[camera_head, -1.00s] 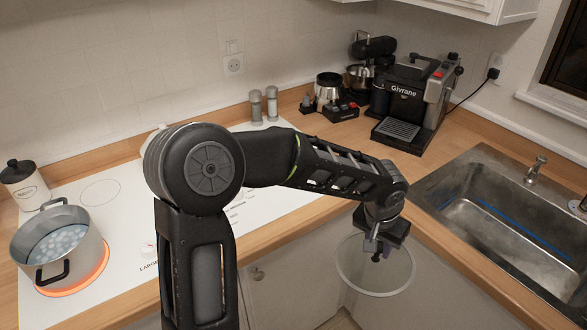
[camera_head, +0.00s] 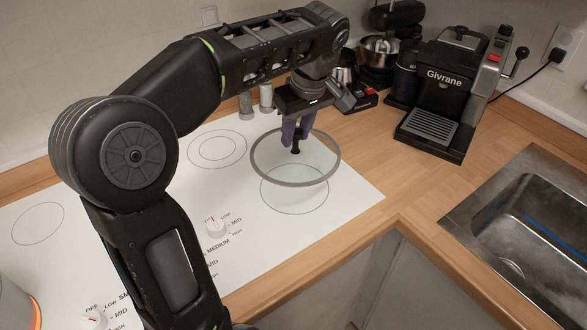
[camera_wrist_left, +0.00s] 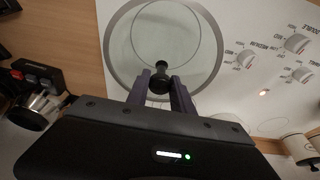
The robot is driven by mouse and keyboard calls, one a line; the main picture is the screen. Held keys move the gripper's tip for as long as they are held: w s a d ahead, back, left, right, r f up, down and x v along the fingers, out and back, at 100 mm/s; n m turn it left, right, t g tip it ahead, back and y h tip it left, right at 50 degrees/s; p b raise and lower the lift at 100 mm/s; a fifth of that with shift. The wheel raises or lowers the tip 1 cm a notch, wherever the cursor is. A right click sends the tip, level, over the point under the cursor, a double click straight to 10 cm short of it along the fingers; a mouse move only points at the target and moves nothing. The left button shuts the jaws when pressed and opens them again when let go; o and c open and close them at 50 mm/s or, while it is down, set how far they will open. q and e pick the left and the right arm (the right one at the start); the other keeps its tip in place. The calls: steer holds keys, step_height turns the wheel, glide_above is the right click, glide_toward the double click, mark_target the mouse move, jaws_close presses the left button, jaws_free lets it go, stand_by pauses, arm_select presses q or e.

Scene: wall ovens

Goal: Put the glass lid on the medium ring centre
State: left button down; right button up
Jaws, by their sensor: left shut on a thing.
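The glass lid (camera_head: 318,160) is a clear disc with a grey rim and a black knob. My left gripper (camera_head: 296,142) is shut on this knob from above, and the lid appears roughly level. The lid is in the air over the right part of the white cooktop, overlapping the far part of a printed ring (camera_head: 294,198) in the head view. In the left wrist view, the fingers (camera_wrist_left: 160,88) grip the knob, and a ring shows through the glass (camera_wrist_left: 140,62), off centre within the rim. My right gripper is out of view.
A double ring (camera_head: 217,149) lies farther back, near two shakers (camera_head: 266,97). A knob (camera_head: 216,226) stands beside the word MEDIUM. A coffee machine (camera_head: 440,95) is at the back right, a sink (camera_head: 520,215) at the right. Part of a pot (camera_head: 14,305) shows lower left.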

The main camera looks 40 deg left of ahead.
mark_target(296, 149)
arm_select(q)
steer(key=shift+a+r, duration=0.2)
steer(key=shift+s+d+r, duration=0.15)
steer(key=shift+s+d, duration=0.05)
step_height(296, 149, down, 4)
steer(key=shift+r+b, duration=0.2)
steer(key=shift+b, duration=0.85)
step_height(296, 149, down, 2)
steer(key=shift+f+p, duration=0.1)
steer(key=shift+p, duration=0.35)
steer(key=shift+f, duration=0.3)
steer(key=shift+f, duration=1.9)
